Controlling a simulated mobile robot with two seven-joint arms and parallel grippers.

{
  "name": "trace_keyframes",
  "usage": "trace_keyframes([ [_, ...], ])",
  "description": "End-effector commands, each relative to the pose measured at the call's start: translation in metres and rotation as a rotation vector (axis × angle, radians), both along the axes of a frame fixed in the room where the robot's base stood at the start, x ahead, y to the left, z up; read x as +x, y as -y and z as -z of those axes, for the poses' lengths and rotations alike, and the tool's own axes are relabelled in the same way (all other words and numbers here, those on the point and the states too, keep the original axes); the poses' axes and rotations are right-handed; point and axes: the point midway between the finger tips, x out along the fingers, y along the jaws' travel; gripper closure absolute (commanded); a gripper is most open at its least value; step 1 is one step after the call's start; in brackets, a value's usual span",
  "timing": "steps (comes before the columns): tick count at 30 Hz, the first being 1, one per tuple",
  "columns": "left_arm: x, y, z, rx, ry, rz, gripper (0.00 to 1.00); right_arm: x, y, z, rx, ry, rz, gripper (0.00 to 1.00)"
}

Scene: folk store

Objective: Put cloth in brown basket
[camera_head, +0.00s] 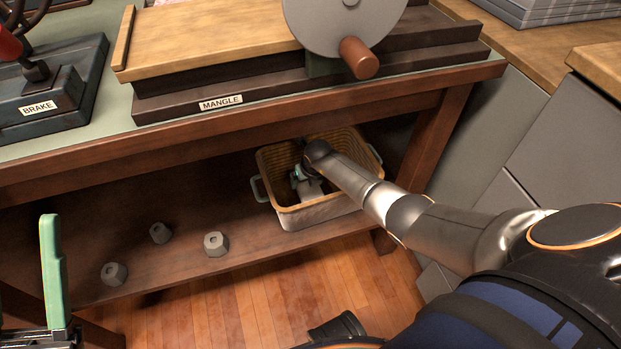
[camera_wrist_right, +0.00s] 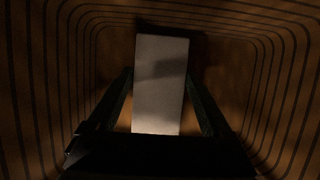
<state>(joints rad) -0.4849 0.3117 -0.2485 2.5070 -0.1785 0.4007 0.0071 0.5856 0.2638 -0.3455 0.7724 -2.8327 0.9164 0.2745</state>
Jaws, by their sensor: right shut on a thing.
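The brown basket (camera_head: 318,207) stands on the lower shelf under the work table, with a woven inside and pale green side handles. My right arm reaches into it, and my right gripper (camera_head: 305,186) is inside the basket's opening. In the right wrist view the gripper (camera_wrist_right: 160,100) is shut on a pale, flat rectangular piece, apparently the cloth (camera_wrist_right: 160,85). The basket's striped inner walls (camera_wrist_right: 270,70) surround it. Whether the cloth touches the basket floor I cannot tell. One green finger of my left gripper (camera_head: 52,270) shows at the lower left; its other finger is not clear.
The table's front edge (camera_head: 250,135) overhangs the shelf. On top are a mangle (camera_head: 210,40) with a wheel and a brake block (camera_head: 55,95). Several grey hexagonal weights (camera_head: 216,244) sit on the shelf left of the basket. Grey cabinets (camera_head: 570,150) stand at the right.

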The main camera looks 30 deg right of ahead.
Motion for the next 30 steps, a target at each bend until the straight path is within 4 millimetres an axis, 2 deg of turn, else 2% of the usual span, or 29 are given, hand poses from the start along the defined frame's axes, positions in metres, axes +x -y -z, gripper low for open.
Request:
trace_keyframes([
  [25, 0.0, 0.002, 0.012, 0.008, -0.003, -0.001, 0.5, 0.001, 0.0, 0.011, 0.0, 0.002, 0.002, 0.81],
  [26, 0.0, 0.002, 0.012, 0.007, -0.003, -0.002, 0.5, 0.0, 0.0, 0.012, 0.0, 0.001, 0.001, 0.13],
  [30, 0.0, 0.002, 0.012, 0.004, -0.003, -0.003, 0.5, 0.0, 0.0, 0.012, 0.0, 0.001, 0.001, 0.0],
])
